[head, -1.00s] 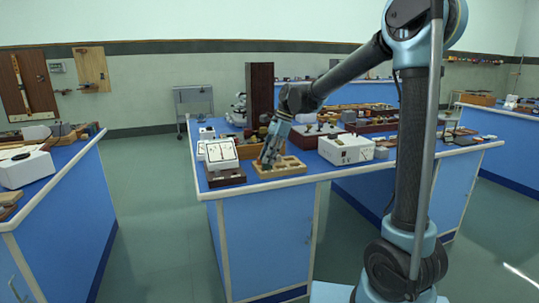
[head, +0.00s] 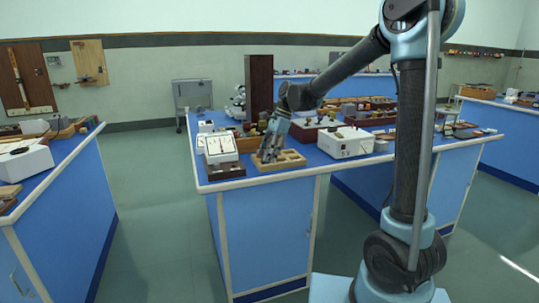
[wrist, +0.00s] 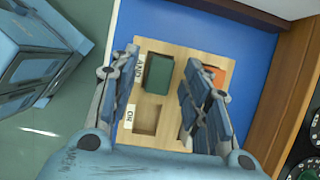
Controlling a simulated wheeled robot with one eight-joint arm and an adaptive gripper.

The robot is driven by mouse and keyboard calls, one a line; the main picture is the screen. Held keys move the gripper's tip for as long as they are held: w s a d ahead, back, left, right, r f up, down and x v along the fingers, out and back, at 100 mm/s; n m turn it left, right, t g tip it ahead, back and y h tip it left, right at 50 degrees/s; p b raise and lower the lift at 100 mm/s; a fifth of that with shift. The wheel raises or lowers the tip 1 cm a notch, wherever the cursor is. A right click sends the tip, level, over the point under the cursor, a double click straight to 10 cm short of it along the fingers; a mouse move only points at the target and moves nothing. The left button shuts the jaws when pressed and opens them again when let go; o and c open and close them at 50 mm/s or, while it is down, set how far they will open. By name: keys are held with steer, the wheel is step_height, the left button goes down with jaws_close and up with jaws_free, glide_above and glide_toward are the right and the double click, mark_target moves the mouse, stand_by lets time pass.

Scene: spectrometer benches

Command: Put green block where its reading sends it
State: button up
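The green block (wrist: 158,73) sits in an upper compartment of a light wooden tray (wrist: 176,50) in the wrist view. My gripper (wrist: 160,95) is open, with one finger on each side of the green block's column; I cannot tell whether either touches it. An orange block (wrist: 213,75) sits in the compartment to the right, partly hidden by the right finger. A compartment (wrist: 146,118) below the green block looks empty. Small white labels with dark letters lie along the tray's left side. In the head view, my gripper (head: 268,153) reaches down at the wooden tray (head: 292,163) on the blue bench.
A white meter (head: 221,148) on a dark base stands left of the tray. A white box instrument (head: 345,142) stands to the right. Dark wood with black dials (wrist: 303,150) borders the tray's right in the wrist view. Open floor lies left of the bench.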

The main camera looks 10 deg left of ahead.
steer(key=v, duration=1.2)
steer(key=shift+w, duration=0.1)
steer(key=s+d+f+n+t, duration=0.1)
steer(key=s+d+f+n, duration=0.1)
steer(key=s+d, duration=0.35)
steer(key=s+d+f+n+t+h, duration=0.1)
steer(key=s+d+f+n, duration=0.1)
steer(key=d, duration=0.7)
steer(key=s+d+f+n+t, duration=0.1)
steer(key=s+d+n, duration=0.1)
steer(key=s+d, duration=0.35)
steer(key=s+d+f+n+t+h, duration=0.1)
steer(key=s+d+f+n+h, duration=0.2)
steer(key=s+d+f, duration=1)
steer(key=d+f+n, duration=0.3)
steer(key=shift+s+d+t, duration=0.15)
steer(key=shift+s+t, duration=0.05)
steer(key=shift+t, duration=0.1)
